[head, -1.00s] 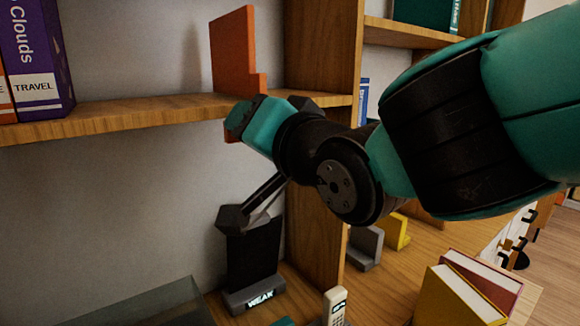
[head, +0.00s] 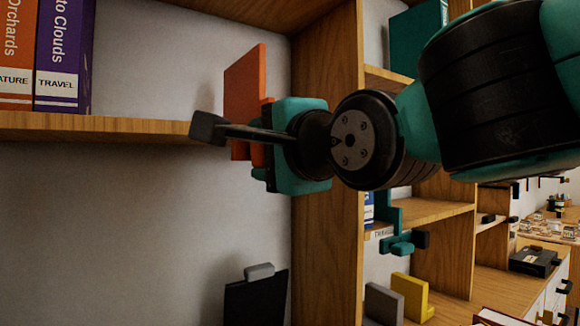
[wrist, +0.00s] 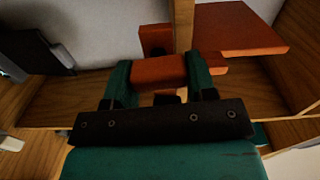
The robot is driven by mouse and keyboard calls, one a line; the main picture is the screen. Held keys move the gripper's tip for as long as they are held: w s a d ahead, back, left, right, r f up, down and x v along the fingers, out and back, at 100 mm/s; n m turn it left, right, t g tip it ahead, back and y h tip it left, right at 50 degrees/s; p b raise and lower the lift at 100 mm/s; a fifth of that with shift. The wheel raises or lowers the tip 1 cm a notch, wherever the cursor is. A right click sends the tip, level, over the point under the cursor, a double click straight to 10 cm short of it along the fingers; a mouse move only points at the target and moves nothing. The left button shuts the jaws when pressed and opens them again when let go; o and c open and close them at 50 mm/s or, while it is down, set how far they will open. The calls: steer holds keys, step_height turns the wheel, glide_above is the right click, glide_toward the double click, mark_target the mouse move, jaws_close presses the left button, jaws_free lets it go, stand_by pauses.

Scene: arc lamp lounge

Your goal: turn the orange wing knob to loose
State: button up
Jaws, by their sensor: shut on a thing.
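The orange wing knob (wrist: 158,72) is part of an orange clamp-like bookend at the shelf edge. Its tall orange plate (head: 245,90) stands upright at the end of the shelf, and also shows in the wrist view (wrist: 238,28). My gripper (wrist: 160,80) is shut on the knob, with one teal finger on each side of it. In the head view my gripper (head: 262,160) is just in front of the plate, and its body hides most of the knob. No marking that tells loose from tight can be read.
The wooden shelf (head: 130,128) runs to the left with books (head: 62,60) on it. A wooden upright panel (head: 325,235) stands close behind my wrist. A dark bookend (head: 255,300) is below. Yellow and grey bookends (head: 410,298) stand at lower right.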

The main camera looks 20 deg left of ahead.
steer(key=shift+m+b, duration=0.35)
steer(key=shift+m, duration=0.05)
steer(key=o, duration=0.9)
steer(key=shift+o, duration=0.2)
steer(key=p+v, duration=1.3)
steer(key=v, duration=0.4)
steer(key=shift+d, duration=0.2)
